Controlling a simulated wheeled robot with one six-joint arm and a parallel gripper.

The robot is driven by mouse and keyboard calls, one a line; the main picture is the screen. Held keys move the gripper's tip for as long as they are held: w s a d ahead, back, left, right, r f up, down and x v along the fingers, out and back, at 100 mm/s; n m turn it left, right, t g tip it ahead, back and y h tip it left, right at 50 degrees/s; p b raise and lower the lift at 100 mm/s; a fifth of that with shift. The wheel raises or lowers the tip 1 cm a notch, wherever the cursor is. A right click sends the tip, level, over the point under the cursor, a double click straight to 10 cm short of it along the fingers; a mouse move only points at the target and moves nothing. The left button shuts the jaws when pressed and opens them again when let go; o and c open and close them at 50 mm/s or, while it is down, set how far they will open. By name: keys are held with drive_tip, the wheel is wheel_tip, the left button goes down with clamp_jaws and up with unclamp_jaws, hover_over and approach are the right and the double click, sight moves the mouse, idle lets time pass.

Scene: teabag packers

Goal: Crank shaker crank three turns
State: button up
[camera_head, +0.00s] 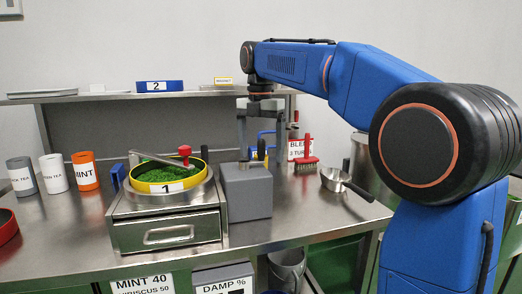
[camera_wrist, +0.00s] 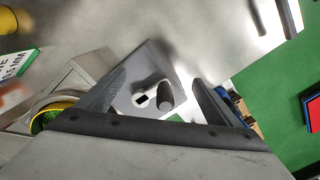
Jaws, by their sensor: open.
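The shaker is a grey box (camera_head: 246,192) beside a metal base. Its crank (camera_head: 261,149) has an upright dark handle on top of the box. In the wrist view the box top (camera_wrist: 155,62) shows below the fingers, with the crank handle (camera_wrist: 166,97) between them. My gripper (camera_head: 260,152) points down over the box and is open, one finger on each side of the handle. Gaps show between the handle and both fingers (camera_wrist: 158,80). A yellow-rimmed sieve (camera_head: 168,187) marked 1, holding green leaf, sits on the base to the left.
A red-knobbed tool (camera_head: 185,151) stands at the sieve. Labelled cups, including an orange MINT cup (camera_head: 85,171), stand at left. A red brush (camera_head: 306,164) and a metal scoop (camera_head: 335,180) lie to the right. A shelf (camera_head: 100,96) runs behind.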

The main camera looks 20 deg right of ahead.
drive_tip(key=shift+s, duration=0.1)
drive_tip(key=shift+s+a, duration=0.1)
drive_tip(key=shift+s, duration=0.55)
drive_tip(key=shift+c, duration=0.2)
drive_tip(key=c, duration=1.8)
drive_tip(key=shift+o, duration=0.2)
drive_tip(key=shift+w+d, duration=0.2)
drive_tip(key=shift+w, duration=0.25)
drive_tip(key=shift+c, duration=0.5)
drive_tip(key=shift+o, duration=0.3)
drive_tip(key=shift+w, duration=0.3)
drive_tip(key=o, duration=1.8)
drive_tip(key=shift+a, duration=0.1)
